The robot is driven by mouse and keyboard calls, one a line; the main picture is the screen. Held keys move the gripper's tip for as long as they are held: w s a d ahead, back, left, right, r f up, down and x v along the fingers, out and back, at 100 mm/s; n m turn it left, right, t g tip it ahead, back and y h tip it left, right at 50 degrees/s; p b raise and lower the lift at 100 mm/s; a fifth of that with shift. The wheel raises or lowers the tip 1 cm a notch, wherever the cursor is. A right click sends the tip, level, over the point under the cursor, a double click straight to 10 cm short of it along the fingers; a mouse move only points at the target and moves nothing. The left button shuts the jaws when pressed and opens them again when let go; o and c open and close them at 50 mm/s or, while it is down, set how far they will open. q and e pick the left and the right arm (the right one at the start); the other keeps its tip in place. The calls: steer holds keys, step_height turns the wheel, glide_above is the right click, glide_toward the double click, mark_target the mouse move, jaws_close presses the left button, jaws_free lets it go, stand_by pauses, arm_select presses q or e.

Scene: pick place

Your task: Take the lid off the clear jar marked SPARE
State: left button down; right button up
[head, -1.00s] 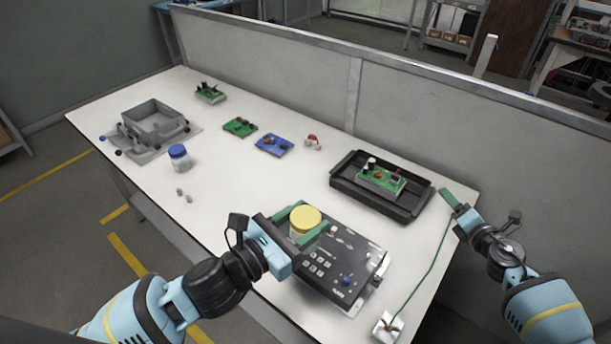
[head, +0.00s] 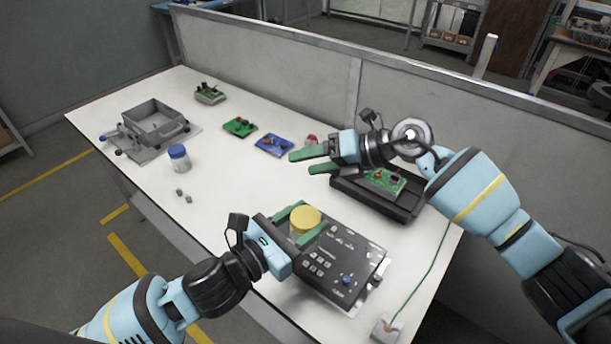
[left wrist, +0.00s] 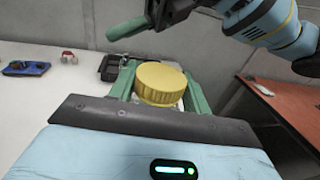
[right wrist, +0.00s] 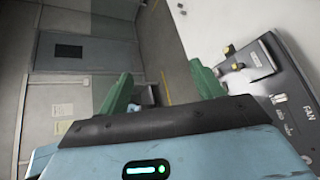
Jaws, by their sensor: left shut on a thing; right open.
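A clear jar with a yellow lid (head: 305,219) stands at the dark control panel on the table. My left gripper (head: 311,217) is shut around the jar's body, below the lid. The lid also shows between the green fingers in the left wrist view (left wrist: 160,83). The lid is on the jar. A second clear jar (head: 180,162) with a blue lid stands farther left. I cannot read a SPARE mark on either jar. My right gripper (head: 303,163) is open and empty, in the air beyond the yellow-lidded jar, its fingers pointing left.
The control panel (head: 350,262) lies beside the held jar. A black tray (head: 407,213) with a green circuit board is under my right arm. Blue (head: 273,145) and green (head: 240,127) boards and a grey box fixture (head: 155,122) lie farther back. The table's left-middle is mostly clear.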

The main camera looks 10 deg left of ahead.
mark_target(306, 216)
steer(key=s+r+n+h, duration=0.1)
steer(key=s+h, duration=0.2)
steer(key=h, duration=0.1)
steer(key=s+r+g+h, duration=0.1)
steer(key=s+r+h, duration=0.1)
steer(key=s+h, duration=0.1)
steer(key=s+a+r+n+h, duration=0.1)
steer(key=s+h, duration=0.3)
steer(key=h, duration=0.1)
steer(key=shift+a+r+n+g, duration=0.1)
steer(key=shift+r+n+g, duration=0.2)
steer(key=shift+r, duration=0.1)
steer(key=shift+s+d+r+h, duration=0.2)
steer(key=shift+d+r+h, duration=0.2)
steer(key=shift+d+h, duration=0.2)
steer(key=shift+f, duration=0.15)
steer(key=shift+f, duration=3.9)
